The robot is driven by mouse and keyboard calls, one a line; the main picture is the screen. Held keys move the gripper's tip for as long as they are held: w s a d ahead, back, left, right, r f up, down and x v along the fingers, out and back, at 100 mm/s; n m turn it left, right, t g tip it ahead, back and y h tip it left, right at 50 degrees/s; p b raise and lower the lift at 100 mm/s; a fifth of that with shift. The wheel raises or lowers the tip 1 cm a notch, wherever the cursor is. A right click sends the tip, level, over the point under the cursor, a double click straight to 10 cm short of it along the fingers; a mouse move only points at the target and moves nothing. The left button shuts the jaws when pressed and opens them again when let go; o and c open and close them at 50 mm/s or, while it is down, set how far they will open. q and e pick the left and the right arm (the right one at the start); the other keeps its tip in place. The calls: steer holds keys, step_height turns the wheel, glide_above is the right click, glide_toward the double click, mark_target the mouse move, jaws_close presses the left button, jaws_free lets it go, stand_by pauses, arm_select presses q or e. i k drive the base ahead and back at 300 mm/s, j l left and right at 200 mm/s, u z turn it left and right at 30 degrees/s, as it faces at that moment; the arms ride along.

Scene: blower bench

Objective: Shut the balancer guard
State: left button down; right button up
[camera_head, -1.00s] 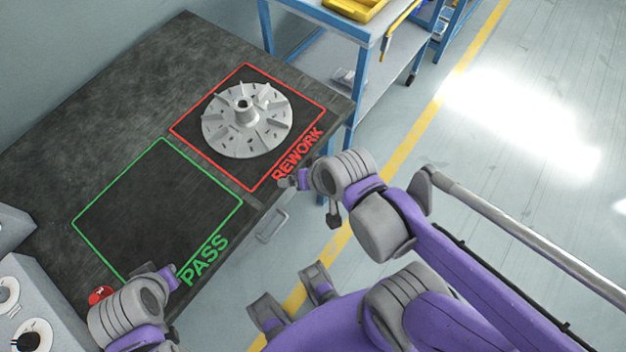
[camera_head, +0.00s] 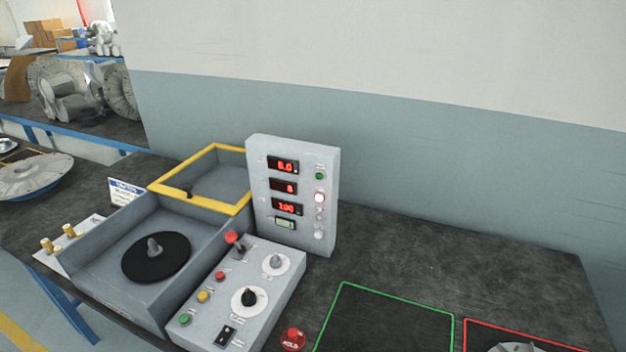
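The balancer (camera_head: 110,290) is a grey open box on the bench at the left. Its round black plate with a grey spindle (camera_head: 155,252) is bare. The guard (camera_head: 203,180) is a yellow-framed panel with a dark handle (camera_head: 188,191), raised open at the back of the box. The control panel (camera_head: 245,296), with knobs, buttons and a red-topped lever, stands to the right of the box. The display unit (camera_head: 291,196) behind it shows lit red digits. Neither gripper is in view.
A green-outlined area (camera_head: 385,318) on the bench is empty. The impeller (camera_head: 512,347) shows partly in the red-outlined area at the lower right. A red button (camera_head: 293,339) sits beside the panel. Weights on a plate (camera_head: 62,240) and a caution sign (camera_head: 126,191) are at left.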

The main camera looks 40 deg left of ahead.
mark_target(156, 186)
steer(key=u, duration=2.05)
